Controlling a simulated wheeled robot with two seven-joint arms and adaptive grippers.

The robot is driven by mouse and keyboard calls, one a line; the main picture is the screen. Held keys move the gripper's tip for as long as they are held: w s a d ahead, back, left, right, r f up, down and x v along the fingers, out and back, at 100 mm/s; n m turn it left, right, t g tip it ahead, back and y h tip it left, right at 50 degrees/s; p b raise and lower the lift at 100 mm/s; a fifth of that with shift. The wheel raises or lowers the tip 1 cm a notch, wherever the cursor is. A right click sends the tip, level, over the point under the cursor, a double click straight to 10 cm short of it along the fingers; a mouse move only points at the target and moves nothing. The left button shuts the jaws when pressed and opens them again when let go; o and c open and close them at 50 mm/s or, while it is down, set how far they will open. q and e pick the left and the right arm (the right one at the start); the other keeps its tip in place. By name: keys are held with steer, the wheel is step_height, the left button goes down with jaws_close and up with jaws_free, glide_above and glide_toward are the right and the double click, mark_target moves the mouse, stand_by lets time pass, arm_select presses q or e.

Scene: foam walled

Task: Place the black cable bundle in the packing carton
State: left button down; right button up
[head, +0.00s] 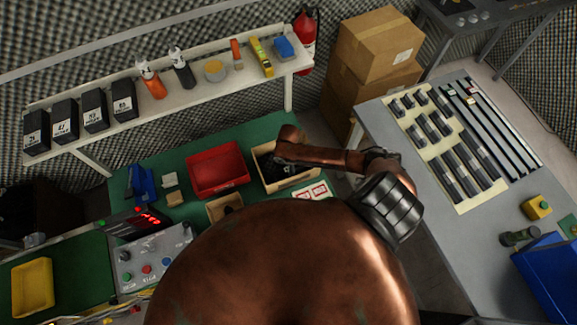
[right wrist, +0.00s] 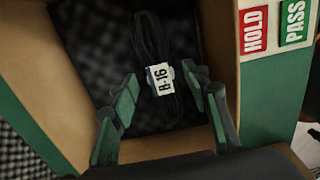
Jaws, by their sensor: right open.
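The black cable bundle (right wrist: 152,45), with a white A-16 label, lies inside the packing carton on a dark lining in the right wrist view. The tan carton (head: 293,181) stands on the green bench in the head view; its cardboard wall also shows in the right wrist view (right wrist: 22,60). My right gripper (right wrist: 160,78) is open, its green-padded fingers reaching into the carton on either side of the bundle, apart from it. In the head view the right gripper (head: 273,163) is dark and partly hidden over the carton. My left gripper is not in view.
A red bin (head: 217,168) stands left of the carton, with a small brown box (head: 224,207) in front. HOLD and PASS labels (right wrist: 272,27) lie beside the carton. A shelf (head: 205,92) with bottles and black boxes runs behind. A grey table (head: 440,240) stands at right.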

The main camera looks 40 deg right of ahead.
mark_target(288, 167)
step_height(288, 167, up, 13)
steer(key=p, duration=0.1)
steer(key=shift+r, duration=0.15)
stand_by(0.3)
stand_by(0.5)
